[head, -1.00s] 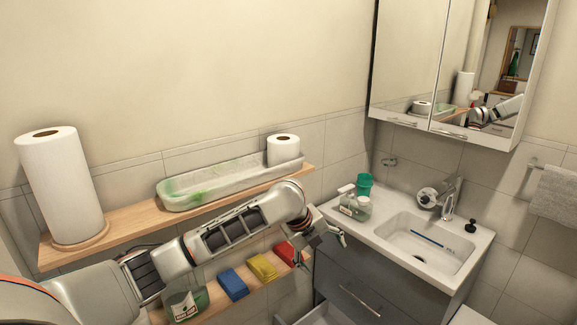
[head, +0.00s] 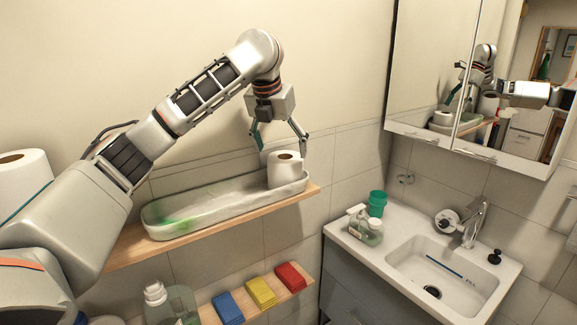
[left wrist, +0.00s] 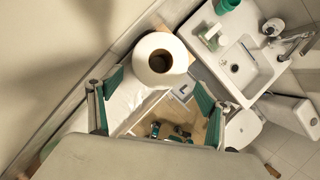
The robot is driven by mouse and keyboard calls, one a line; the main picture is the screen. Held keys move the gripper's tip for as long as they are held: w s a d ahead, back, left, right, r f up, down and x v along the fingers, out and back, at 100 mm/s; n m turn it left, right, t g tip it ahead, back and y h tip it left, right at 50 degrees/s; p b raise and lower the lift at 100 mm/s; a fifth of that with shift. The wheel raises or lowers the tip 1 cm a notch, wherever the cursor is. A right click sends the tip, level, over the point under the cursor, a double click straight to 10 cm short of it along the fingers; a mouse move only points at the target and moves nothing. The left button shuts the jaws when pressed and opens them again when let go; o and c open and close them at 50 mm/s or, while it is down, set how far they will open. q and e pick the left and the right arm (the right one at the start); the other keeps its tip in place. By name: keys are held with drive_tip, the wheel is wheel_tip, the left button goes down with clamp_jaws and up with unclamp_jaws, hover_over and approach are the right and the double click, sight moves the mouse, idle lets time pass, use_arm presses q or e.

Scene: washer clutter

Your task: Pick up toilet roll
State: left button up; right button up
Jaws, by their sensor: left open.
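The white toilet roll (head: 284,172) stands upright at the right end of the long white tray (head: 168,229) on the upper wooden shelf. My left gripper (head: 280,143) is above it, pointing down, with its fingers spread and nothing between them. In the left wrist view the toilet roll (left wrist: 160,52) shows its top and dark core, beyond the gap between the open green fingertips (left wrist: 160,90). Whether a finger touches the roll cannot be told. My right gripper is not in view.
A paper towel roll (head: 22,181) stands at the far left. Blue, yellow and red cloths (head: 261,292) lie on the lower shelf beside a bottle (head: 172,304). A sink (head: 440,262) with a soap bottle (head: 368,229) and green cup (head: 377,203) is at right. The wall rises close behind the tray.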

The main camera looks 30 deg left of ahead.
sight(284, 165)
use_arm(q)
drive_tip(key=shift+w+a, duration=0.15)
drive_tip(key=shift+w, duration=0.05)
drive_tip(key=shift+x, duration=0.85)
drive_tip(key=shift+w+f, duration=0.1)
drive_tip(key=shift+f, duration=0.5)
drive_tip(key=x, duration=0.3)
drive_tip(key=shift+w+a+f, duration=0.1)
drive_tip(key=shift+w+f, duration=0.1)
drive_tip(key=shift+f, duration=0.15)
drive_tip(key=shift+w+f, duration=0.15)
drive_tip(key=shift+f, duration=0.25)
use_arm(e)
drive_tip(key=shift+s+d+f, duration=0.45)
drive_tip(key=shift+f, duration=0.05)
use_arm(q)
drive_tip(key=c, duration=0.9)
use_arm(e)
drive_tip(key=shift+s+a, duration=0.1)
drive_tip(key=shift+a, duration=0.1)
